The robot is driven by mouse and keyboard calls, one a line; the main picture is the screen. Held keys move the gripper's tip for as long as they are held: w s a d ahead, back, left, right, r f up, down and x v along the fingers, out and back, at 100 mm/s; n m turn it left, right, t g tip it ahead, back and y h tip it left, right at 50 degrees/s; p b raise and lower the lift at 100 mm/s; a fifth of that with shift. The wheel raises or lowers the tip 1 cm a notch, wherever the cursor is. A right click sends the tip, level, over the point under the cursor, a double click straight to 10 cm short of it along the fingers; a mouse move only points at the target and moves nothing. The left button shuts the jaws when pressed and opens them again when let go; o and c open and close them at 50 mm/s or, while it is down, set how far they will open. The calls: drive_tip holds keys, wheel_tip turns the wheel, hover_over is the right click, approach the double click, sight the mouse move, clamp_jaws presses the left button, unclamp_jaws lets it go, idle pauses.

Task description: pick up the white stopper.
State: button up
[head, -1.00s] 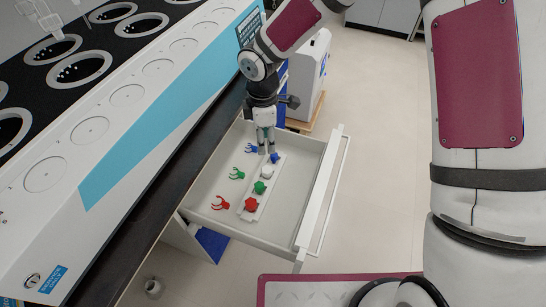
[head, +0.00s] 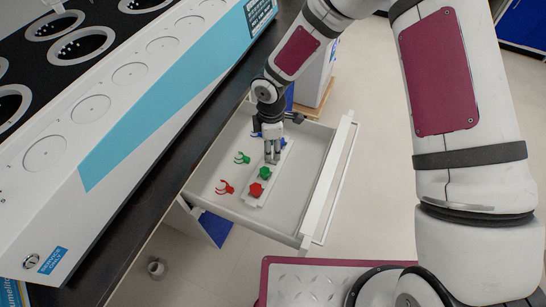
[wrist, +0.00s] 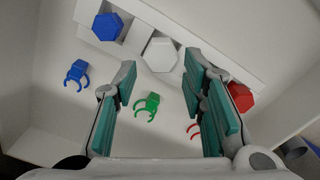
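The white stopper (wrist: 160,55) is a hexagonal cap on a pale strip in the drawer, beside the blue stopper (wrist: 107,26). My gripper (wrist: 160,72) is open and empty, with teal finger pads. In the wrist view, the white stopper shows in the gap between the fingers, towards their tips. I cannot tell whether the tips reach its height. In the head view, my gripper (head: 272,157) points down over the strip and mostly hides the white stopper.
The strip also holds a green stopper (head: 265,173) and a red stopper (head: 256,190). Blue, green (head: 242,157) and red clips (head: 225,187) lie to the left. The open drawer's front wall (head: 330,185) is on the right, the dark counter edge (head: 165,180) on the left.

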wheel_tip(320, 180, down, 3)
drive_tip(key=shift+f, duration=0.2)
drive_tip(key=c, duration=0.5)
drive_tip(key=shift+r, duration=0.1)
